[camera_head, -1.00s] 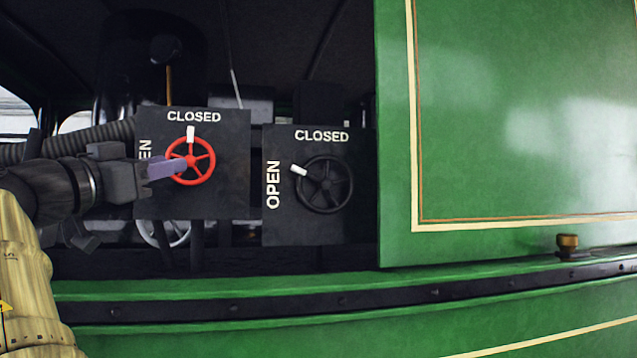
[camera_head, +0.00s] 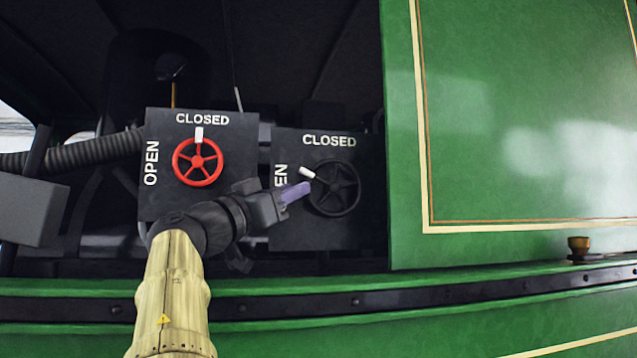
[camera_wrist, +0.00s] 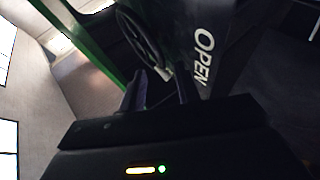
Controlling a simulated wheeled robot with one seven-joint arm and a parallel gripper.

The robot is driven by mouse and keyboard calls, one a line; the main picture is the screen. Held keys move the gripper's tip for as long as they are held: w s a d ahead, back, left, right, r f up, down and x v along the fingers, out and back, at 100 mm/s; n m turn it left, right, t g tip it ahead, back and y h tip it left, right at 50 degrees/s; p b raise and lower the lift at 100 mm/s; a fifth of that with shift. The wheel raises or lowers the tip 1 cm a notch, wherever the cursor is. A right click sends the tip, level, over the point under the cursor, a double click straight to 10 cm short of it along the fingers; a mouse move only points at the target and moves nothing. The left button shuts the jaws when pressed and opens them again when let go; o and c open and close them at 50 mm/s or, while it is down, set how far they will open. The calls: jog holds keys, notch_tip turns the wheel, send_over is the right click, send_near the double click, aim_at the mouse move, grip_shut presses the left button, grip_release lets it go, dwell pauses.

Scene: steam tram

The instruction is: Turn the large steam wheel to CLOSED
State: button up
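The black wheel (camera_head: 335,188) is mounted on a dark panel, with a white pointer (camera_head: 307,173) aimed up and left, between OPEN and CLOSED. The red wheel (camera_head: 198,162) on the panel to its left has its white pointer straight up at CLOSED. The black wheel looks slightly larger. My gripper (camera_head: 293,194) is just left of the black wheel, its purple fingertips near the rim; I cannot tell if they touch. In the wrist view, the fingers (camera_wrist: 160,90) stand apart with nothing between them, and part of the black wheel (camera_wrist: 142,38) shows beyond.
The green side panel (camera_head: 510,110) stands close to the right of the black wheel. A green ledge (camera_head: 420,284) runs below both panels. A ribbed hose (camera_head: 75,153) is at the left, and a small brass fitting (camera_head: 579,246) sits on the ledge at the right.

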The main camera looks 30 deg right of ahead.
aim_at(309, 178)
jog(key=p+x, duration=0.5)
jog(key=shift+w+d+r, duration=0.1)
jog(key=shift+d+r, duration=0.2)
jog(key=shift+r, duration=0.05)
jog(key=shift+w+d+r+p, duration=0.1)
jog(key=shift+w+d+p, duration=0.15)
jog(key=shift+d+p, duration=0.45)
jog(key=shift+s, duration=0.1)
grip_shut()
